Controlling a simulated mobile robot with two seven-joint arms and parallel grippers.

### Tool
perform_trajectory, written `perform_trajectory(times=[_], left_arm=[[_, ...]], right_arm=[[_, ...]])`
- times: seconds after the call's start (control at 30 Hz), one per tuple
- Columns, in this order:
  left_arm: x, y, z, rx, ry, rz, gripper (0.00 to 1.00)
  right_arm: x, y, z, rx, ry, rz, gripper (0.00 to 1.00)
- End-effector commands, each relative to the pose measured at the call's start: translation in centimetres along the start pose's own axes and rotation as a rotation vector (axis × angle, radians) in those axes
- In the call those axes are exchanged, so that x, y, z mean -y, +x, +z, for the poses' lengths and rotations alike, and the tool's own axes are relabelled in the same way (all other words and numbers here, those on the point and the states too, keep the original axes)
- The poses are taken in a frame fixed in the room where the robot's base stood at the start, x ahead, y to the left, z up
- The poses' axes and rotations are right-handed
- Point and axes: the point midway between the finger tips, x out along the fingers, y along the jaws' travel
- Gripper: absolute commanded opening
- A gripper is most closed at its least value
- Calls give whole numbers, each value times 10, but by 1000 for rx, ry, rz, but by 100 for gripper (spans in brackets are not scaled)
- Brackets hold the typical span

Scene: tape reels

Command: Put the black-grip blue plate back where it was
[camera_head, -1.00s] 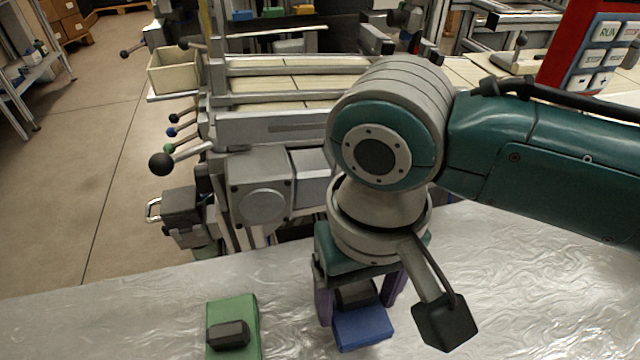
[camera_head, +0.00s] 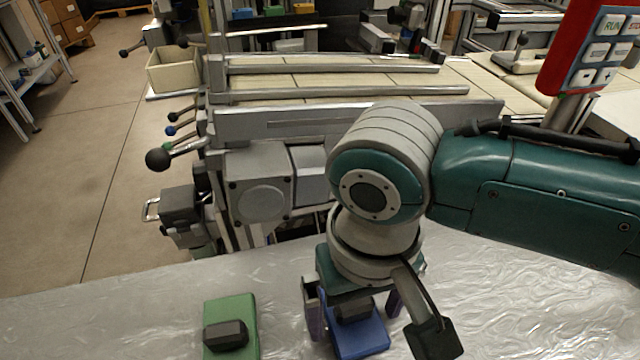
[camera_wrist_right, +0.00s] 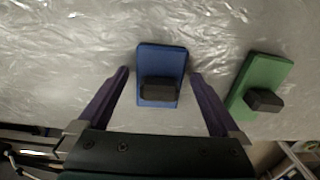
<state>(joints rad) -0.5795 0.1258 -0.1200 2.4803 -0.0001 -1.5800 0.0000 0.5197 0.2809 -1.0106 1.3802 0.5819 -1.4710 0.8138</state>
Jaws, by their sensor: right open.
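The blue plate (camera_head: 362,341) with a black grip (camera_head: 353,308) is under my right gripper, over the silver table. In the right wrist view the blue plate (camera_wrist_right: 162,60) and its black grip (camera_wrist_right: 159,90) lie between the two purple fingers, with a gap on each side. My right gripper (camera_head: 352,312) is open and holds nothing; it also shows in the right wrist view (camera_wrist_right: 160,73). In the head view the wrist and fingers hide part of the plate. My left gripper is out of view.
A green plate (camera_head: 244,312) with a black grip lies to the left of the blue one on the silver table (camera_head: 130,325). Table to the right of my gripper is clear. A conveyor machine (camera_head: 300,125) stands behind the table, and a red control panel (camera_head: 585,50) is at upper right.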

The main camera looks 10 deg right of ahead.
Motion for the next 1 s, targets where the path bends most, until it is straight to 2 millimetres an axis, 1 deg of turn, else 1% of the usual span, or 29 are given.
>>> perform_trajectory(times=[0.13, 0.23, 0.37, 0.5, 0.6, 0.7, 0.83, 1.0], left_arm=[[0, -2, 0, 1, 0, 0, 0], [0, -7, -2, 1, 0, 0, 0], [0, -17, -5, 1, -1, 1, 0], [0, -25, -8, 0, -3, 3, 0], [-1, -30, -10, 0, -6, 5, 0], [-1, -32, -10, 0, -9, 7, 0], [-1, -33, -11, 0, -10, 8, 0], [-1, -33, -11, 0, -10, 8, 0]], right_arm=[[0, -4, 0, -1, 0, 1, 100], [0, -17, -1, -2, 0, -2, 100], [0, -46, -1, -4, -1, -2, 100], [0, -78, -1, -4, 0, -3, 100], [0, -98, -1, -3, -1, -2, 100], [1, -112, -1, -1, 0, -2, 100], [0, -121, 0, 0, 0, -1, 100], [3, -122, 3, 0, -9, -14, 100]])
